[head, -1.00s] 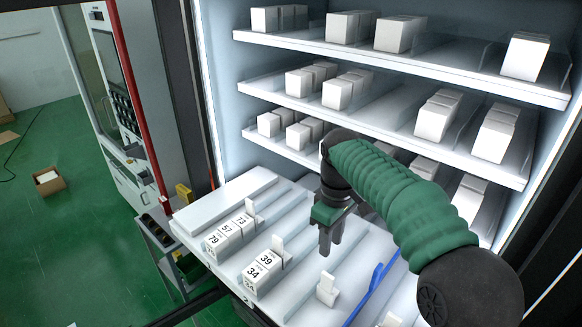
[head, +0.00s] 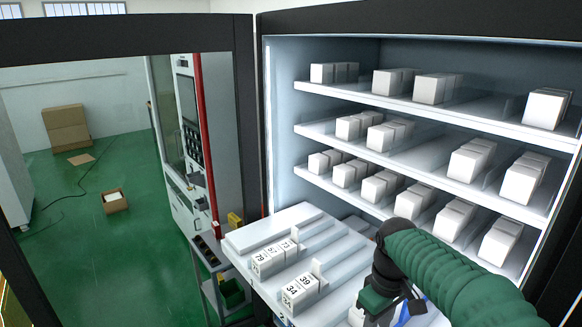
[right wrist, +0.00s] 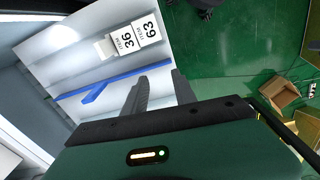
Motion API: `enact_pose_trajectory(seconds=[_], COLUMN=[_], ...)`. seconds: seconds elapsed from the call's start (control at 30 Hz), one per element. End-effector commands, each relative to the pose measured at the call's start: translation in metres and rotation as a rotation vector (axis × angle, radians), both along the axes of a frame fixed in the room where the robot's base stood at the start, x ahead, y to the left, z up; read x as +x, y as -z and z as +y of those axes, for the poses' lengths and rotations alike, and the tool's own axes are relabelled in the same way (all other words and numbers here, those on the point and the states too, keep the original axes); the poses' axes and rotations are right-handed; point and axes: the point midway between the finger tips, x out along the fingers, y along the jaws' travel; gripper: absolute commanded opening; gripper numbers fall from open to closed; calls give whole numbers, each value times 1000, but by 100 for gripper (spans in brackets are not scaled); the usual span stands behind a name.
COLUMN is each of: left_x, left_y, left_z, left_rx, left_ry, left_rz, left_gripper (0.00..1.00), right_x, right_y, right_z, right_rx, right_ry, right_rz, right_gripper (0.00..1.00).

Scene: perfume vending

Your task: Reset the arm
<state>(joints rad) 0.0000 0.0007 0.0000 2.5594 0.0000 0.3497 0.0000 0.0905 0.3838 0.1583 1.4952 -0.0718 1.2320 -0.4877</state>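My right arm, with a green ribbed sleeve, comes in from the lower right in the head view. Its gripper (head: 382,313) is at the bottom, over the pulled-out white tray (head: 345,255), and its fingertips are cut off or hidden there. In the right wrist view the two dark fingers of the gripper (right wrist: 160,88) stand apart with nothing between them. A blue strip (right wrist: 110,82) on the tray lies beyond the fingers. My left gripper is in neither view.
White numbered boxes (head: 300,292) stand in rows on the tray; boxes 36 and 63 (right wrist: 146,32) show in the wrist view. Shelves (head: 470,115) of white boxes fill the cabinet behind. A dark door frame (head: 245,120) stands left. Green floor (head: 130,260) lies beyond.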

Motion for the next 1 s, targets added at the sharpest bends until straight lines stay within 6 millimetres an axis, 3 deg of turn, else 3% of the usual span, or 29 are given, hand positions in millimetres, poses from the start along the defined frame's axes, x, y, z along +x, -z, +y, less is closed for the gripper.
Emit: enact_pose_trajectory(seconds=[0.37, 0.77, 0.8, 1.0], left_x=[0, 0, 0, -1], left_y=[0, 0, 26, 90], left_z=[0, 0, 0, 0], left_rx=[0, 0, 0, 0], left_ry=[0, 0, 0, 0], left_rz=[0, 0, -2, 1], left_gripper=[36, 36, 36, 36], right_x=[-61, -178, -175, -174], right_y=[62, 138, 164, 227], right_z=[-2, -11, -11, -11], right_rx=[14, 79, 81, 78], right_ry=[220, 567, 568, 564], right_rz=[-83, -192, -196, -193], right_gripper=[33, 33, 33, 33])
